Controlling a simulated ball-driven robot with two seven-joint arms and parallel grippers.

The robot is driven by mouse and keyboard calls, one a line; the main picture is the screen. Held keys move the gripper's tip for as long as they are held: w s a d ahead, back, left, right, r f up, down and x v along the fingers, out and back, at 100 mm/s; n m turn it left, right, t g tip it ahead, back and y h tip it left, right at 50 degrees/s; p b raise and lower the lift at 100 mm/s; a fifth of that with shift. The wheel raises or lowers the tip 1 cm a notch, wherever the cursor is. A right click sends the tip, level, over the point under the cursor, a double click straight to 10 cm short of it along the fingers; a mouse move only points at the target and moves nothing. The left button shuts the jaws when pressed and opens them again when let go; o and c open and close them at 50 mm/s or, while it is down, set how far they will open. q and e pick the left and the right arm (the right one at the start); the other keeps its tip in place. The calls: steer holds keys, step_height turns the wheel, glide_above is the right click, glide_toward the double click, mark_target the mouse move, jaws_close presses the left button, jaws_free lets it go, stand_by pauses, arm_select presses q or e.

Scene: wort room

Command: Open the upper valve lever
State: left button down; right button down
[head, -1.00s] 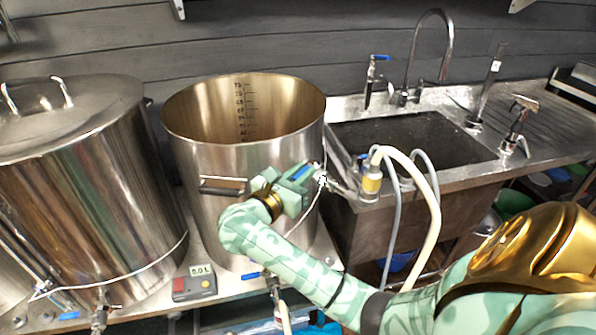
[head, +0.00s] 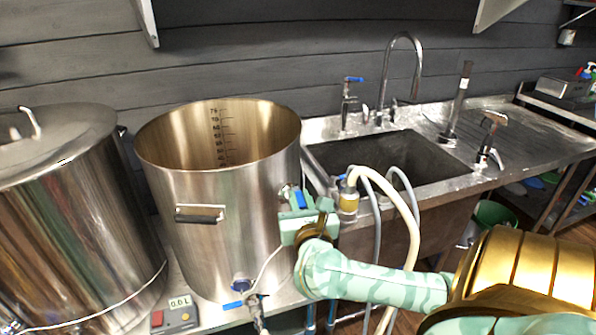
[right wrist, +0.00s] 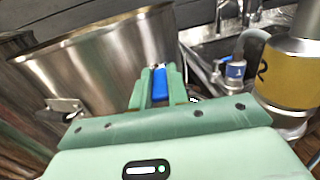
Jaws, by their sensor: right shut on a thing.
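The open steel kettle (head: 225,225) stands in the middle of the head view. Its upper valve is on the right side of its wall, mostly hidden by my right gripper (head: 303,203). The blue upper valve lever (head: 300,199) shows between the fingers, pointing roughly upright in the picture. In the right wrist view the blue lever (right wrist: 160,84) sits between the two green fingers (right wrist: 158,88), which are shut on it. The valve body behind is hidden. My left gripper is not in view.
A lower valve with a blue lever (head: 233,305) is at the kettle's foot, beside a small display box (head: 180,315). A lidded kettle (head: 75,220) stands at left. Hoses (head: 408,215) hang right of my gripper, before the sink (head: 390,165).

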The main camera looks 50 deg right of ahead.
steer(key=shift+d, duration=0.1)
stand_by(0.5)
steer(key=c, duration=1.4)
jaws_free()
steer(key=shift+o, duration=0.2)
steer(key=p+v, duration=0.1)
steer(key=v, duration=1.5)
steer(key=shift+s, duration=0.35)
steer(key=shift+d, duration=0.15)
